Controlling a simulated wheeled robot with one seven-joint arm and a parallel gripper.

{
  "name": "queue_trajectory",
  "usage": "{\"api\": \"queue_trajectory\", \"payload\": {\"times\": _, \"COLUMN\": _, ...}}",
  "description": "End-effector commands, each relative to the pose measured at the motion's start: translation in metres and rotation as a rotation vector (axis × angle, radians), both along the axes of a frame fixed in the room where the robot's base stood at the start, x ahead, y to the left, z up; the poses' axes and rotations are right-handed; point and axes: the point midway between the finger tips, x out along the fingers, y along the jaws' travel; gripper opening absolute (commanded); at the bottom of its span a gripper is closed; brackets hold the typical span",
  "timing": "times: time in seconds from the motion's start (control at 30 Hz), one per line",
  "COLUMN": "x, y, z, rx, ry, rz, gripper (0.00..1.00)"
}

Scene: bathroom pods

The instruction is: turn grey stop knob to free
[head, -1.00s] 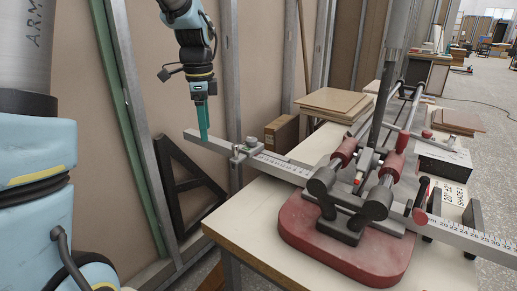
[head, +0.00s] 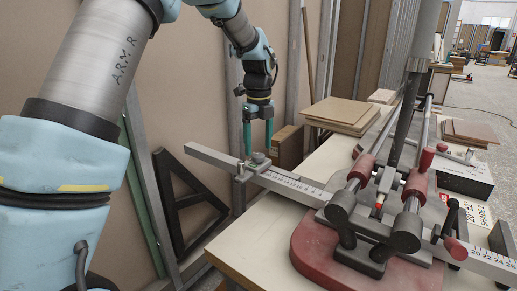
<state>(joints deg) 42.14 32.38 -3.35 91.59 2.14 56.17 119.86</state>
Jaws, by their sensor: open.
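The grey stop knob (head: 258,157) sits on top of a small grey stop block (head: 241,172) clamped on the long ruled rail (head: 295,187), left of the red-based machine. My gripper (head: 258,150) points straight down over the knob in the head view. Its two green fingers are open, one on each side of the knob in the picture. The fingertips are at about the height of the knob's top. I cannot tell whether either finger touches it.
The tile-cutting machine with its red base (head: 315,258) and red handles stands on the bench to the right. Stacked boards (head: 340,113) and a brown box (head: 288,146) lie behind. A black triangular bracket (head: 187,195) leans against the wall below the rail's left end.

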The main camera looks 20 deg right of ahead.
Motion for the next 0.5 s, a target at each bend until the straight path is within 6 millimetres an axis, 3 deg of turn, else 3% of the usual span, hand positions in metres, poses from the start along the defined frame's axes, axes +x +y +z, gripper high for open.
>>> {"api": "queue_trajectory", "payload": {"times": 0.2, "x": 0.0, "y": 0.0, "z": -0.021, "rx": 0.001, "ry": 0.001, "rz": 0.001, "gripper": 0.78}}
{"api": "queue_trajectory", "payload": {"times": 0.5, "x": 0.0, "y": 0.0, "z": -0.025, "rx": -0.001, "ry": -0.001, "rz": 0.001, "gripper": 0.78}}
